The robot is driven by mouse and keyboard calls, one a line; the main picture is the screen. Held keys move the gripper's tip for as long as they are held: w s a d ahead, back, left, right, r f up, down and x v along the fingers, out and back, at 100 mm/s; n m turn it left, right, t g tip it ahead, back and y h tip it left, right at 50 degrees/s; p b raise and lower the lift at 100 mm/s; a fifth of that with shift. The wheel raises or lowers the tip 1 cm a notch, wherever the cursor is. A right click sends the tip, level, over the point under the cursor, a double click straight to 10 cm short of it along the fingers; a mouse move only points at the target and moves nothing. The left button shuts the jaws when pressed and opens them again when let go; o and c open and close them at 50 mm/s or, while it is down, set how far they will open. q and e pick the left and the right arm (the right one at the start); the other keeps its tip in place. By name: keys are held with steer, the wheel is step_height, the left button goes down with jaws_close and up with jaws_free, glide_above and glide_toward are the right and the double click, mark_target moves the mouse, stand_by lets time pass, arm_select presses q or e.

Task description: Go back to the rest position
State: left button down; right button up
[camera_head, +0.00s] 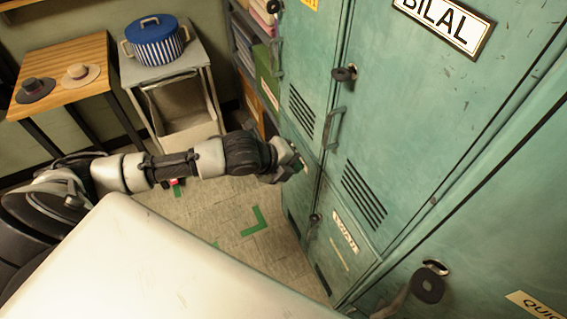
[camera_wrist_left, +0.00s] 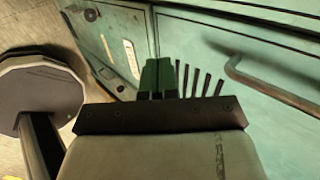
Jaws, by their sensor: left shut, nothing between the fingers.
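My left arm reaches in from the left in the head view, and its gripper (camera_head: 300,168) is beside the green lockers, close to the doors. In the left wrist view the fingers of the left gripper (camera_wrist_left: 158,76) are together, with nothing between them. The locker with the BILAL plate (camera_head: 405,130) is shut, and its vent slots and bar handle (camera_head: 333,128) are near the gripper. The handle also shows in the left wrist view (camera_wrist_left: 270,88), apart from the fingers. I cannot tell whether the fingertips touch a door. My right gripper is not in view.
A wooden table (camera_head: 60,68) with two hats stands at the back left. A small grey stand (camera_head: 196,60) holds a blue striped pot (camera_head: 155,42). Shelves with folders (camera_head: 262,75) are behind the lockers. The floor with green tape marks (camera_head: 255,221) is mostly clear.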

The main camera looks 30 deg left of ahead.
arm_select(q)
steer(key=s+a+f+n+y+b, duration=0.1)
steer(key=a+f+n, duration=0.3)
steer(key=f, duration=0.5)
steer(key=s+a+f+n+y, duration=0.1)
steer(key=a+f+n+y, duration=0.15)
steer(key=f+n, duration=0.4)
steer(key=s+a+f+n+y+b, duration=0.1)
steer(key=a+f+n, duration=0.25)
steer(key=f, duration=0.75)
steer(key=s+f+n+g, duration=0.3)
steer(key=s+f+n, duration=0.1)
steer(key=s+f, duration=0.9)
steer(key=s+d+f+n+g, duration=0.1)
steer(key=s+f, duration=0.2)
steer(key=s, duration=0.4)
steer(key=s+d+f+n+g, duration=0.1)
steer(key=s+d+f+n, duration=0.1)
steer(key=s, duration=0.6)
steer(key=s+d+f+n+g+b, duration=0.1)
steer(key=s+f, duration=0.3)
steer(key=s, duration=0.4)
steer(key=shift+s+d+n+g+y, duration=0.2)
steer(key=shift+d+n+g+y, duration=0.1)
steer(key=shift+d+g+y, duration=0.25)
steer(key=c, duration=1.8)
jaws_free()
steer(key=shift+d, duration=0.1)
steer(key=shift+c, duration=0.2)
